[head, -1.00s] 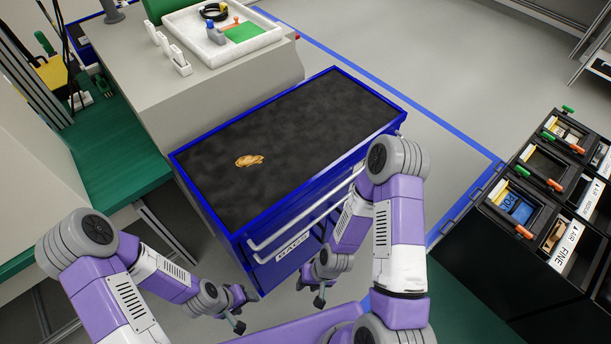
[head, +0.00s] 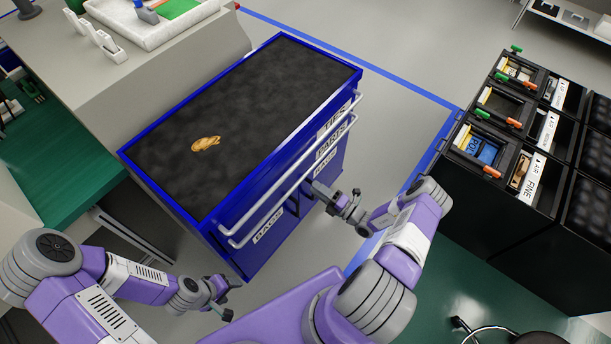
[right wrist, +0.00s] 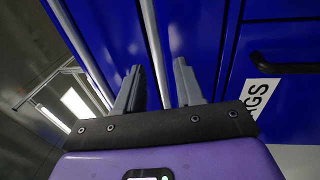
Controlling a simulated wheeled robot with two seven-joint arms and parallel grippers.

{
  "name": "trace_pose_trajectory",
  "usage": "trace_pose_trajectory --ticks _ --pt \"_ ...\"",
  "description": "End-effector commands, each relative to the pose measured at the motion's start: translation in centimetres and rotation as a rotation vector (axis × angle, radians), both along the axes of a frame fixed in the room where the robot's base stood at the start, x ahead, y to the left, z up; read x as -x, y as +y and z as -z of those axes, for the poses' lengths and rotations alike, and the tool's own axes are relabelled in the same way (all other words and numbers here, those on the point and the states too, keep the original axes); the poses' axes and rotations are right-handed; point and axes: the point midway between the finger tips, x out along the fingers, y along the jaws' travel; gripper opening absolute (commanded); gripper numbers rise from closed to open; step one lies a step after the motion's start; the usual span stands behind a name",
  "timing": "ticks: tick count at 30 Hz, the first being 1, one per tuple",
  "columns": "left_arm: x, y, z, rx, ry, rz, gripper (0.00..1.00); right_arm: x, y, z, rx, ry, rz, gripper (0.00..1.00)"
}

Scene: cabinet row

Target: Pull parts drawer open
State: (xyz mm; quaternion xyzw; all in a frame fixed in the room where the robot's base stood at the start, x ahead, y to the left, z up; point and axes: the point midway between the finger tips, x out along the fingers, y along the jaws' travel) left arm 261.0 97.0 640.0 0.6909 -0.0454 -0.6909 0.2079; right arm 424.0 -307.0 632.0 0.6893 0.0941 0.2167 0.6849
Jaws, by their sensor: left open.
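The blue cabinet (head: 268,160) has drawer fronts with labels on its right-facing side; one label reads PARTS (head: 331,139). Two long silver bar handles run along the front; the lower bar (head: 300,178) is nearest that label. The drawers look shut. My right gripper (head: 335,197) is close to the front, below the lower bar. In the right wrist view its fingers (right wrist: 158,80) are apart, with one silver bar (right wrist: 151,30) showing between them; contact cannot be told. My left gripper (head: 226,299) is open and empty, off the cabinet's near corner.
A brown object (head: 205,144) lies on the black cabinet top. A lower drawer with a BAGS label (head: 268,226) has a black handle (right wrist: 285,65). A black bin rack (head: 490,215) stands at the right. Floor is free between rack and cabinet.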

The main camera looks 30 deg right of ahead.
Motion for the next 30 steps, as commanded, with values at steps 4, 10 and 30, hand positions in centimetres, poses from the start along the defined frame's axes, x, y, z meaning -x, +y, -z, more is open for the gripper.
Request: trace_pose_trajectory --ticks 4,10,30 --pt "0.0 0.0 0.1 0.0 0.0 0.0 0.59 -0.7 -1.3 -0.2 -0.044 -0.013 0.052 0.37" --pt "0.0 0.0 0.4 0.0 0.0 0.0 0.59 -3.5 -0.1 -0.9 -0.042 -0.014 0.049 0.37" --pt "0.0 0.0 0.7 0.0 0.0 0.0 0.59 -6.8 1.3 -1.6 -0.039 -0.011 0.049 0.28"
